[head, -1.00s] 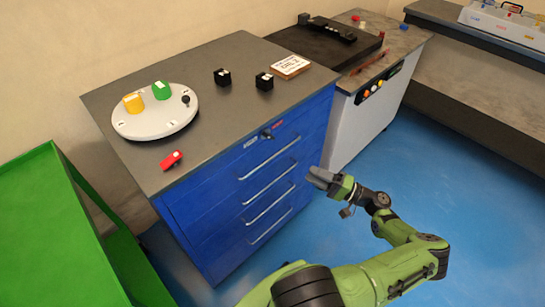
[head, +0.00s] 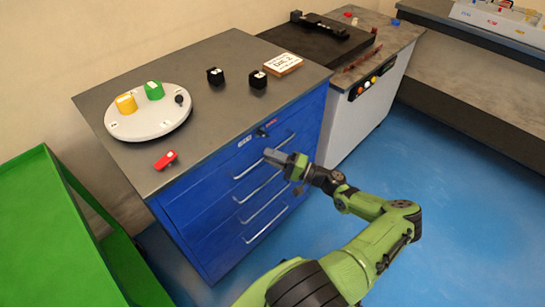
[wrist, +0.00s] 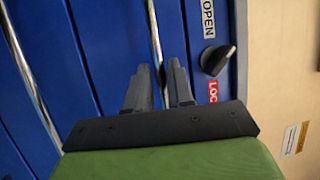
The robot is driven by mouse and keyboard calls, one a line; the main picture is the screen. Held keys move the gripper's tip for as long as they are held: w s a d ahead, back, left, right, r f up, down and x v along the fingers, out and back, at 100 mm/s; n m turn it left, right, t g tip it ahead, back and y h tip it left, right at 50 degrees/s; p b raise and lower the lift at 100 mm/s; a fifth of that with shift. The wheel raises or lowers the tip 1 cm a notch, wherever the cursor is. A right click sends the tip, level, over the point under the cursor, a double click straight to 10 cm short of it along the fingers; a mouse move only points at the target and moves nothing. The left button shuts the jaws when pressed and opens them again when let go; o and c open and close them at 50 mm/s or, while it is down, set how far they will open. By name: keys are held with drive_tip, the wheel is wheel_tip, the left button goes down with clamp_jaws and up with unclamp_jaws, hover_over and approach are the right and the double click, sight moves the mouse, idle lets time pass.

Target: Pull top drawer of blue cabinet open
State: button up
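The blue cabinet (head: 200,215) has several drawers with long silver handles, all closed. The top drawer's handle (head: 248,172) is partly hidden by my gripper (head: 275,156), which is at its right part. In the wrist view, my gripper (wrist: 158,70) has its two grey fingers apart. The top handle (wrist: 154,35) runs into the gap between them. I cannot tell how deep the bar sits between the fingers. A dark lock knob (wrist: 217,60) sits right of the fingers, between an OPEN label (wrist: 208,18) and a partly hidden red label (wrist: 213,92).
On the cabinet's grey top are a round white tray (head: 150,123), a red item (head: 165,160), black blocks and a sign. A green rack (head: 45,225) stands left and a white cabinet (head: 350,120) right. Blue floor (head: 450,190) is clear at right.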

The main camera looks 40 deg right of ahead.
clamp_jaws()
drive_tip(key=shift+s, duration=0.2)
